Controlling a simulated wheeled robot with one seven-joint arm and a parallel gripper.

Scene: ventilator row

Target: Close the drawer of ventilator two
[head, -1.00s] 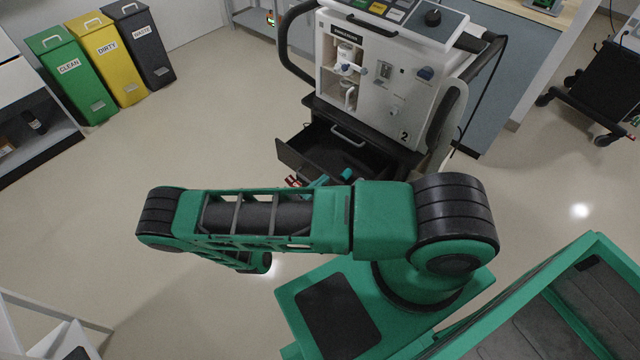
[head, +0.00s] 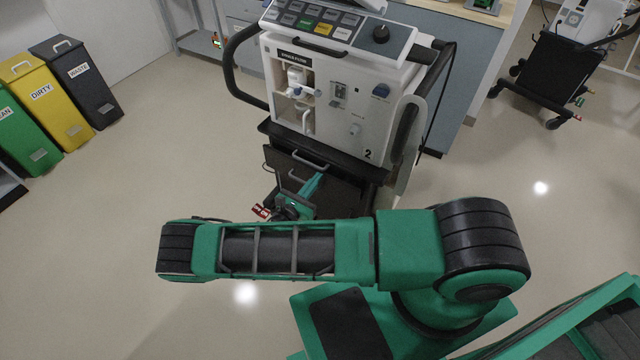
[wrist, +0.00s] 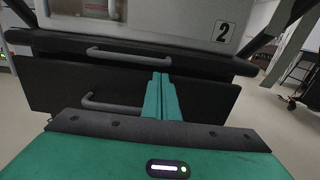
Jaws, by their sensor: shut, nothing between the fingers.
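Ventilator two (head: 340,95) is a white unit marked "2" on a black base. Its upper drawer (head: 330,172) has a black front with a grey handle; the front now sits at or close to flush under the body, and no open interior shows. In the wrist view the upper drawer front (wrist: 60,60) and a lower front (wrist: 50,90) with its own handle fill the middle. My gripper (head: 318,179) is shut and empty, fingers pointing at the drawer fronts. In the wrist view my gripper (wrist: 161,78) overlaps the upper front; contact cannot be told.
Green, yellow (head: 45,95) and black (head: 80,80) bins stand at the left. A blue-grey counter (head: 450,80) is behind the ventilator. Another ventilator on a black cart (head: 560,75) stands at the right. Open floor lies on both sides.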

